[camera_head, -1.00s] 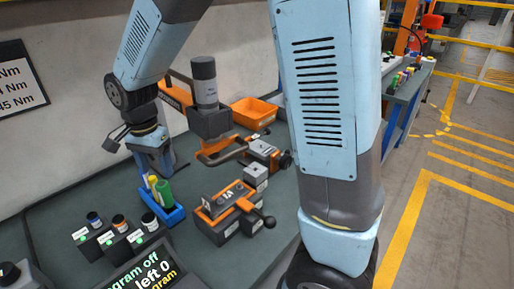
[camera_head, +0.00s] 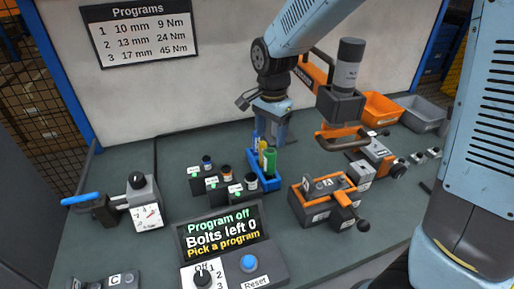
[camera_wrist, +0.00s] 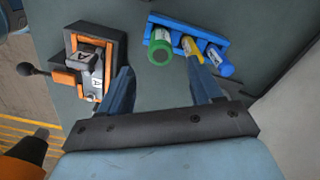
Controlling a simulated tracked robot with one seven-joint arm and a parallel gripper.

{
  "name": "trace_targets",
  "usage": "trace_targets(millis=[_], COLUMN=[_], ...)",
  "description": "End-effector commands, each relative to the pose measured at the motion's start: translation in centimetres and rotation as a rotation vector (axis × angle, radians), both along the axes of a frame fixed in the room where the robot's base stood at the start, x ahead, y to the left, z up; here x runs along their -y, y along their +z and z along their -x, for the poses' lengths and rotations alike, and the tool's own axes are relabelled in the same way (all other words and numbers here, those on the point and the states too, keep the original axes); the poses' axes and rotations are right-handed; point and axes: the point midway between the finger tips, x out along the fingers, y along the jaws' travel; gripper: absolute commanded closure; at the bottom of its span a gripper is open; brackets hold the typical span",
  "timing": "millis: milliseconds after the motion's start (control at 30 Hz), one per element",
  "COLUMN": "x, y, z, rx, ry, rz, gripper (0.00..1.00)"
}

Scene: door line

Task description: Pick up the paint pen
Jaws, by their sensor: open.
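A blue holder (camera_head: 264,183) on the green bench carries a green, a yellow and a blue pen-like item; none has a readable label, so I cannot tell for sure which is the paint pen. The yellow one (camera_head: 263,150) stands beside the thicker green one (camera_head: 270,162). In the wrist view the green (camera_wrist: 159,47), yellow (camera_wrist: 190,48) and blue (camera_wrist: 218,60) ones sit in a row in the holder. My gripper (camera_wrist: 160,70) is open and empty, pointing down close to the holder. Its right finger overlaps the yellow item's lower end in the wrist view.
An orange clamp fixture marked A (camera_head: 325,187) stands right of the holder. Small labelled blocks with pots (camera_head: 229,190) stand left. A program panel (camera_head: 223,238) is in front. An orange tool on a stand (camera_head: 345,75) rises behind right, close to my arm.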

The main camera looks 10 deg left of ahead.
Motion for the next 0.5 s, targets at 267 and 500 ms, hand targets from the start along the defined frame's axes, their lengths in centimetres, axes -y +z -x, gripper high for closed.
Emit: trace_targets(millis=[267,500], x=[-1.1,-4.9], y=[0.3,1.8], z=[-1.7,-7.6], rx=[0.024,0.118], ry=[0.055,0.272], rz=[0.009,0.060], gripper=[0.44,0.44])
